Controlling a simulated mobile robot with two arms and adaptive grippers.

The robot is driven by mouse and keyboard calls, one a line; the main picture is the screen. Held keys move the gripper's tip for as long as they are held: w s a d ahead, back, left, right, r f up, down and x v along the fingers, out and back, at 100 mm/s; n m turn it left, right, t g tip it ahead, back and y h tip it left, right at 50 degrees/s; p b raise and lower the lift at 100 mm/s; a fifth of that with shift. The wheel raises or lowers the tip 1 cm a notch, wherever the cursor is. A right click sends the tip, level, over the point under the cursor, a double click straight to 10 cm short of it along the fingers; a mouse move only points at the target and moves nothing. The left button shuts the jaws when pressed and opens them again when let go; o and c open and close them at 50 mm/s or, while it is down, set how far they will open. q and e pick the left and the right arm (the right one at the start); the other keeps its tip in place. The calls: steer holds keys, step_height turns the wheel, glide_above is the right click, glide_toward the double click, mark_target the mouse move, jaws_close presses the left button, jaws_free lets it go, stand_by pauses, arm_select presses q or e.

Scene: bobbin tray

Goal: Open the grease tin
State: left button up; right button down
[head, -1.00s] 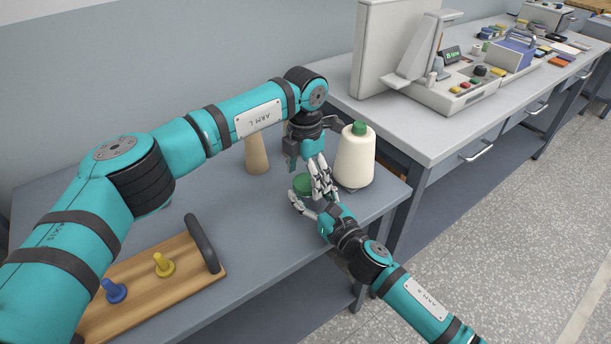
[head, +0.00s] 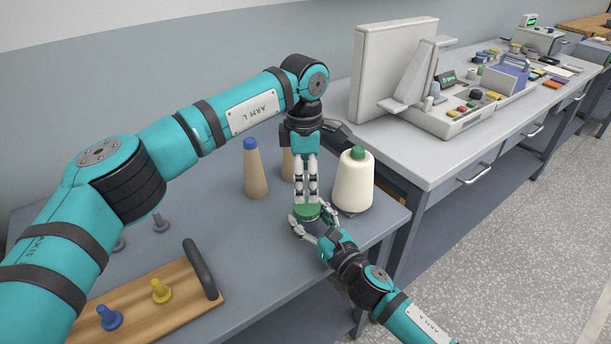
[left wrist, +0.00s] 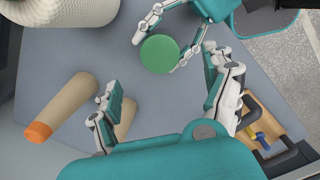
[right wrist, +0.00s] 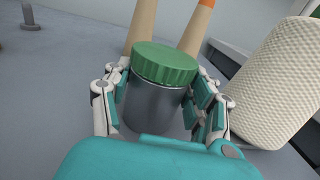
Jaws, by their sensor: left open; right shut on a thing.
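The grease tin is a grey cylinder (right wrist: 150,106) with a ribbed green lid (right wrist: 165,63), upright on the bench in the right wrist view. The lid is on the body. My right gripper (right wrist: 163,95) is shut on the tin's body from the sides, below the lid. In the head view the green lid (head: 306,212) shows between the two grippers. My left gripper (head: 306,198) points straight down over the lid with its fingers open. In the left wrist view the lid (left wrist: 160,54) lies beyond the open left fingers (left wrist: 165,92), with the right gripper's fingers around it.
A cream thread cone (head: 354,182) with a green tip stands close right of the tin. A blue-tipped bare cone (head: 255,172) and another cone (head: 288,165) stand behind. A wooden tray (head: 185,300) with a dark handle and blue and yellow pegs lies at front left.

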mark_target(306, 206)
arm_select(q)
steer(key=shift+r+m, duration=0.2)
steer(key=shift+m, duration=0.8)
steer(key=shift+f, duration=3.9)
